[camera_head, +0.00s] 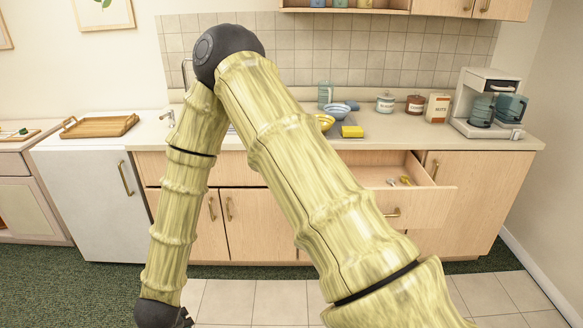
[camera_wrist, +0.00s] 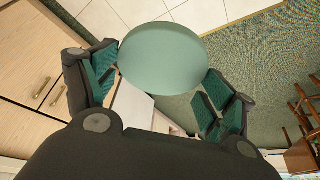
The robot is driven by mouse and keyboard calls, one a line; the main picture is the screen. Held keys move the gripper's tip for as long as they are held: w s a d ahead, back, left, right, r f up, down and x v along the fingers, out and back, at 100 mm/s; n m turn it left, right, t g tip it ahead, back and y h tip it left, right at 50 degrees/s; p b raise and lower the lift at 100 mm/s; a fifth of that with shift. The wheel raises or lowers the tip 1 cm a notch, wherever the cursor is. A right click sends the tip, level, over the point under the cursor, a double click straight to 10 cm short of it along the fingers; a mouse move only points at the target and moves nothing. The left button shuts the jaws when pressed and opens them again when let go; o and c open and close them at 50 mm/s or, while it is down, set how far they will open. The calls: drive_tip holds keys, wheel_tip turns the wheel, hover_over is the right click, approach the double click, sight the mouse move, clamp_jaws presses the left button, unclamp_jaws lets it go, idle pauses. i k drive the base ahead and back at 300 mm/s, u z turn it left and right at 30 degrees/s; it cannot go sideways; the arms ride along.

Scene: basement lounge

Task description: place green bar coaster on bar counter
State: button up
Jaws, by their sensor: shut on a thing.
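The green coaster (camera_wrist: 163,52) is a flat, pale green disc in the wrist view. My gripper (camera_wrist: 162,75) is shut on it, with a dark, teal-padded finger at either side of its rim. The coaster is held in the air, with floor behind it. In the head view the coaster does not show; only a dark part of my arm's lower end shows at the bottom left edge. A long light counter (camera_head: 390,147) runs along the tiled wall. I cannot tell whether it is the bar counter.
An open drawer (camera_head: 425,178) juts out below the counter. On top are a yellow sponge (camera_head: 352,131), bowls (camera_head: 338,109), canisters (camera_head: 385,103) and a coffee machine (camera_head: 485,100). A wooden tray (camera_head: 99,126) lies at the left. Wooden furniture (camera_wrist: 305,125) stands on the carpet.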

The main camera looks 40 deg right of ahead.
sight(383, 133)
drive_tip(key=z, duration=0.45)
drive_tip(key=i, duration=0.7)
drive_tip(key=z, duration=0.7)
